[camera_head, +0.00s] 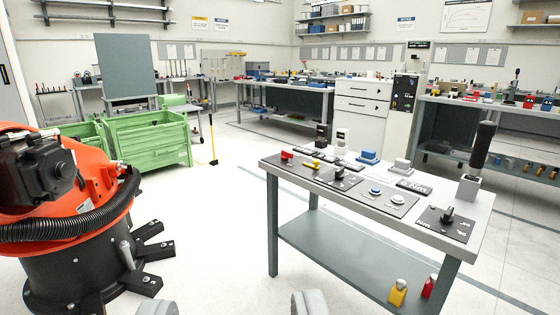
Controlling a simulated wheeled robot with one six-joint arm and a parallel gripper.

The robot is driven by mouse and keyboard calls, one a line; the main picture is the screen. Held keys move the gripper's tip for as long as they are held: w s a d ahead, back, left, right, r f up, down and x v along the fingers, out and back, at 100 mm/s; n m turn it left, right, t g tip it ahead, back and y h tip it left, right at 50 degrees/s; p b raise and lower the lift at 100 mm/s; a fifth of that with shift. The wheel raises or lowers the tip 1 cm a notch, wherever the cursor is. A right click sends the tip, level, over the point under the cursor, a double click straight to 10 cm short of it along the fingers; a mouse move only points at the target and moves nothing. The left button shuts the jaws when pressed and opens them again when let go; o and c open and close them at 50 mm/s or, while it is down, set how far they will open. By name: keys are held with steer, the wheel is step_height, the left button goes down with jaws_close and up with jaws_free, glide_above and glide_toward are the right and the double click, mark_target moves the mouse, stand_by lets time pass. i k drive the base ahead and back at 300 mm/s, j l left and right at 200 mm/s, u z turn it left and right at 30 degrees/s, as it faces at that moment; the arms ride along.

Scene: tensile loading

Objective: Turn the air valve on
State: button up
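A control bench (385,215) stands right of centre, with several controls on its top. A red handle (287,156) and a yellow handle (310,164) sit at its left end, with a black knob (340,173) beside them. A larger black rotary knob (448,214) is on a dark plate at the near right corner, with white markings too small to read surely. I cannot tell which control is the air valve or its setting. My gripper (232,305) shows as two grey fingertips at the bottom edge, wide apart and empty, in front of the bench and touching nothing.
An orange and black robot arm (85,185) stands close on the left, with green crates (145,140) behind it. A tall black cylinder (483,145) rises at the bench's right end. Yellow and red bottles (398,293) are on its lower shelf. The floor (225,225) between is clear.

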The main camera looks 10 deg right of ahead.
mark_target(285, 155)
steer(key=i+j+z, duration=0.1)
steer(key=i+z, duration=0.15)
steer(key=i, duration=0.2)
steer(key=i+l+u, duration=0.1)
steer(key=i, duration=0.35)
steer(key=i+l, duration=0.2)
steer(key=i, duration=0.25)
steer(key=i+l+u, duration=0.15)
steer(key=i, duration=0.35)
steer(key=i+l, duration=0.3)
steer(key=i+l+u, duration=0.15)
steer(key=i, duration=0.4)
steer(key=l, duration=0.1)
